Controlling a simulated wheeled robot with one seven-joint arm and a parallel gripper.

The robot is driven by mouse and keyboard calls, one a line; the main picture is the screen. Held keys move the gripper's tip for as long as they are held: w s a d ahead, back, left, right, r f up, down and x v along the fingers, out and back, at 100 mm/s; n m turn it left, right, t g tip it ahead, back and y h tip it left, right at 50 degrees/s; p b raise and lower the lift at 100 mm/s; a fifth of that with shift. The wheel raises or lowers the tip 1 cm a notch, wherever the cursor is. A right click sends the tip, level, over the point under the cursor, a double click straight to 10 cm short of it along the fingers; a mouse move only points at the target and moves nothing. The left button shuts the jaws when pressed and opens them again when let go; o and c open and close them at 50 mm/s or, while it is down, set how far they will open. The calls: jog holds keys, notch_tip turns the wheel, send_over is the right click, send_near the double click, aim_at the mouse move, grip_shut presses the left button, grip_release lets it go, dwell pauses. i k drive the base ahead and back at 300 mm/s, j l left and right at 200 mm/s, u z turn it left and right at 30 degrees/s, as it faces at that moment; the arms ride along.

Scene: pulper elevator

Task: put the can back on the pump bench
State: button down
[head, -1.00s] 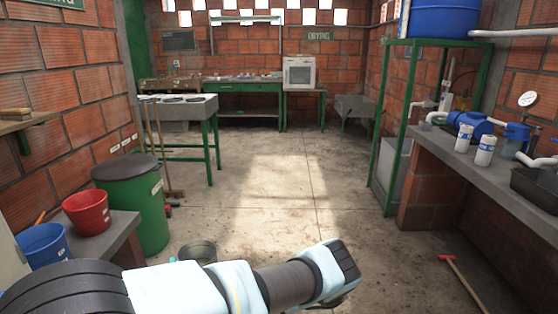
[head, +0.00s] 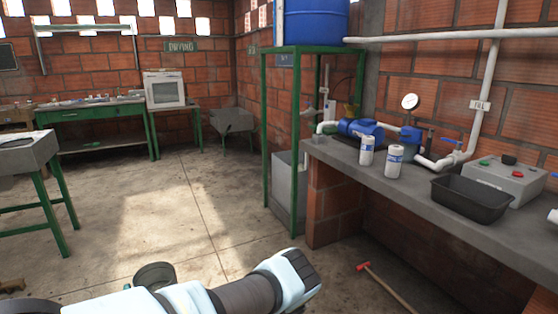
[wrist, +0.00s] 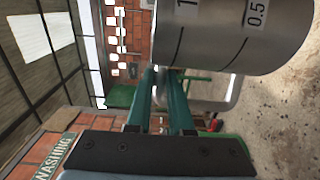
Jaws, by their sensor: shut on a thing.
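The can (wrist: 230,35) is a grey metal cylinder with dark measuring marks, large at the top of the wrist view. My gripper (wrist: 165,85) is shut on it, with its teal fingers reaching to the can's near side; the exact grip is partly hidden. In the head view the can (head: 155,275) shows low at the left, behind my arm, held above the floor. The pump bench (head: 430,205) is a grey slab on brick at the right, well away from the can. On it stand a blue pump (head: 360,129) and two white-and-blue cartridges (head: 394,161).
A black tray (head: 470,198) and a grey control box (head: 503,180) fill the bench's right part. A green frame (head: 267,150) with a blue tank (head: 303,22) stands at the bench's far end. A red-headed hammer (head: 385,285) lies on the floor before the bench.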

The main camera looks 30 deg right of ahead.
aim_at(412, 190)
jog(key=i+j+z, duration=0.1)
jog(key=i+z, duration=0.3)
jog(key=i+j+z, duration=0.4)
jog(key=i, duration=0.2)
jog(key=i+j+z, duration=0.4)
